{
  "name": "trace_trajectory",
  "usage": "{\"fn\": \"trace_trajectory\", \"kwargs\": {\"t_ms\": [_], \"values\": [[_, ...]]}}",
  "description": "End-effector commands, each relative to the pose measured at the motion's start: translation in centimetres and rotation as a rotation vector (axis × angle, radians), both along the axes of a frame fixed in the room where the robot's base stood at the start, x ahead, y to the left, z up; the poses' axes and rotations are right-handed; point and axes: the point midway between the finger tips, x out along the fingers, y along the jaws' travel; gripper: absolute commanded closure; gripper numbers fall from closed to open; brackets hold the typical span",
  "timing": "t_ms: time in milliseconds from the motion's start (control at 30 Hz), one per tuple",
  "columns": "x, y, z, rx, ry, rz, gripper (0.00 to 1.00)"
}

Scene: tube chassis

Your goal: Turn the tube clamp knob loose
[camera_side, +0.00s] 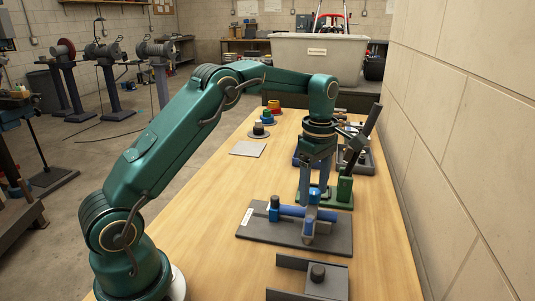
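A dark grey base plate (253,233) lies on the bench with a blue tube (291,211) lying across it. A grey clamp block (309,228) stands at the tube's right part, with a blue knob (314,194) on top. A second, dark and blue upright piece (275,203) stands at the tube's left end. My gripper (314,188) points straight down at the blue knob. Its two fingers look apart, one on each side of the knob as seen here. Whether either finger touches the knob is too small to tell.
A green stand with a black lever (345,185) stands close behind my gripper on the right. A grey bracket with a dark knob (317,274) is at the near edge. Several coloured knobs (265,123) and a grey plate (248,149) lie further back. The wall borders the right; the bench's left part is clear.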

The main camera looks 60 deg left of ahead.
Motion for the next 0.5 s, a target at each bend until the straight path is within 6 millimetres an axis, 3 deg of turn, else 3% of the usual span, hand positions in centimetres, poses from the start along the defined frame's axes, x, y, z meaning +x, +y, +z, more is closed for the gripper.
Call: {"fn": "trace_trajectory", "kwargs": {"t_ms": [200, 500], "values": [[0.0, 0.0, 0.4, 0.001, 0.0, 0.0, 0.33], [0.1, 0.0, 3.7, 0.001, -0.003, 0.0, 0.33]]}}
